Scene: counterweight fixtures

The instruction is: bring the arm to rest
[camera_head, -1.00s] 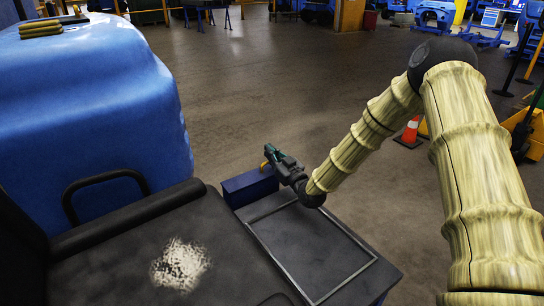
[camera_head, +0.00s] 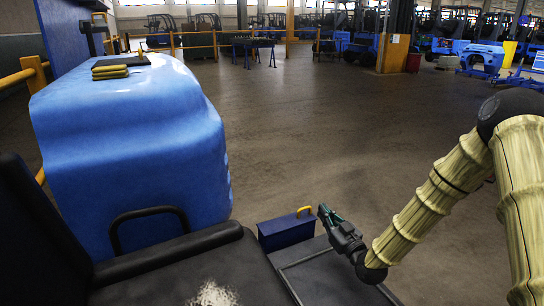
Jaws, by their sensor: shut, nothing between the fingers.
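My arm (camera_head: 440,195), in pale ribbed covers, comes in from the right and bends down to the left. My gripper (camera_head: 324,211) is at its end, dark with greenish fingers. It looks shut and empty. It is held over the dark flat platform (camera_head: 345,284), just right of the blue box (camera_head: 285,233) with a yellow handle. A small gap shows between the fingers and the handle.
A large blue machine body (camera_head: 135,150) stands at the left, with yellow-green pads (camera_head: 110,71) on top. A black seat (camera_head: 190,270) fills the lower left. Yellow railings and blue forklifts stand far back. The floor (camera_head: 330,130) between is open.

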